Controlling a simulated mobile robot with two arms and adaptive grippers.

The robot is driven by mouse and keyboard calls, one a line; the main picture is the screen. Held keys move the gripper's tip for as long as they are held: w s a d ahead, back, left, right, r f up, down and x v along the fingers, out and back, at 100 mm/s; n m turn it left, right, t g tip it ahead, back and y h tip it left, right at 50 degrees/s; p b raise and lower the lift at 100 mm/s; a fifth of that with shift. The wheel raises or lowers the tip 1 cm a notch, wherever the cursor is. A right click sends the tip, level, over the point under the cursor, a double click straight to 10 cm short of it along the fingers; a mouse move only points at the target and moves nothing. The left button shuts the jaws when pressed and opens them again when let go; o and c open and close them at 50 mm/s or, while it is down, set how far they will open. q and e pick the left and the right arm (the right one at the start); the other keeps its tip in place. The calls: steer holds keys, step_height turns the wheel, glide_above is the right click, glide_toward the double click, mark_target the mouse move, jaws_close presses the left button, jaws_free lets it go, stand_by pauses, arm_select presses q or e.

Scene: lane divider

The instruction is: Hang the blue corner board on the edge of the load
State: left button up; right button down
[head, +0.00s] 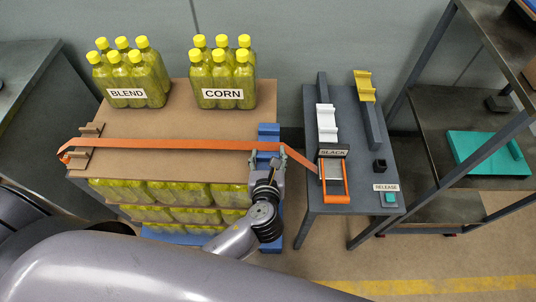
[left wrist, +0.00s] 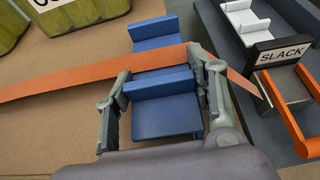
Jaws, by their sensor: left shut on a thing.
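The blue corner board (head: 268,131) lies at the right edge of the load, on the brown cardboard top (head: 160,120). It also shows in the left wrist view (left wrist: 168,116), with raised ribs across it. The orange strap (head: 180,144) crosses over the board between its ribs. My left gripper (head: 268,160) is shut on the board, one finger on each side, and these fingers also show in the left wrist view (left wrist: 160,85). The board's underside and its contact with the load's edge are hidden. My right gripper is not in view.
Bottle packs marked BLEND (head: 127,80) and CORN (head: 222,80) stand on the load's back part. A grey stand (head: 345,228) at right carries white (head: 326,122) and yellow (head: 364,86) pieces, an orange-handled SLACK device (head: 335,185) and a RELEASE button (head: 390,198). A shelf holds a teal case (head: 485,155).

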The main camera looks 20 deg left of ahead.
arm_select(q)
steer(key=shift+f, duration=0.4)
stand_by(0.4)
steer(key=o, duration=1.2)
steer(key=v, duration=1.2)
steer(key=shift+f, duration=0.1)
